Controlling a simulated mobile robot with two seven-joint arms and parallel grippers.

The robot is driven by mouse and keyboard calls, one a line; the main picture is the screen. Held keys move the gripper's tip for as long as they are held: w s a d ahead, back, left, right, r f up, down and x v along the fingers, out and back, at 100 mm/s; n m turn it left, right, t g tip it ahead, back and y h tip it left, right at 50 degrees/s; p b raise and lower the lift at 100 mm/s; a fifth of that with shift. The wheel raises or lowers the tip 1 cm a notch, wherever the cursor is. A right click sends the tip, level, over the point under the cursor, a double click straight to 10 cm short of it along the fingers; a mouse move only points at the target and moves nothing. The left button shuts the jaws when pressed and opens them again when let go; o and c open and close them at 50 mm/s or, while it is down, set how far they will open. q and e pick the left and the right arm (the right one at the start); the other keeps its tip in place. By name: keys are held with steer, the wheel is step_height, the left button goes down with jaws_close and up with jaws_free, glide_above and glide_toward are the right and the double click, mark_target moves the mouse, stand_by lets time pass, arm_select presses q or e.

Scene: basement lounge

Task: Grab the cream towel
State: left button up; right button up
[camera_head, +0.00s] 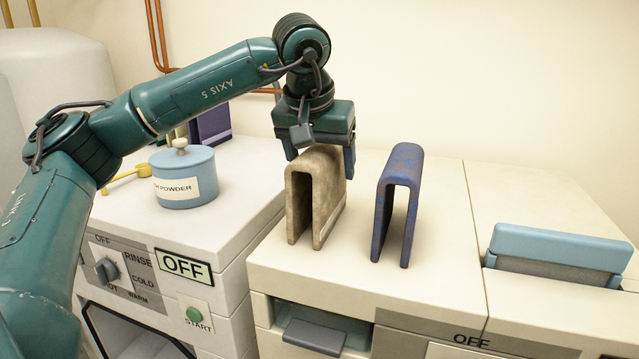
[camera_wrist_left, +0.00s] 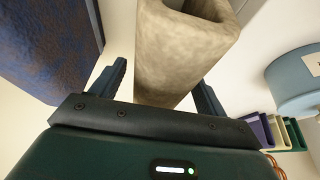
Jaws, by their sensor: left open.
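The cream towel (camera_head: 316,195) stands as an upside-down U fold on top of the cream machine in the head view. In the left wrist view the cream towel (camera_wrist_left: 180,50) rises between the two fingers. My left gripper (camera_head: 320,160) is open from above, with its fingers on either side of the towel's top. It also shows in the left wrist view (camera_wrist_left: 162,90), with a gap beside the left finger. Whether the fingers touch the towel I cannot tell. My right gripper is in neither view.
A blue folded towel (camera_head: 398,205) stands close to the right of the cream one. A blue powder pot (camera_head: 184,178) and a yellow scoop (camera_head: 125,177) sit on the white washer at left. A light-blue lidded part (camera_head: 558,250) is at right. The wall is behind.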

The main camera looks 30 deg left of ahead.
arm_select(q)
steer(key=shift+f, duration=0.25)
steer(key=shift+c, duration=0.5)
steer(key=c, duration=1.1)
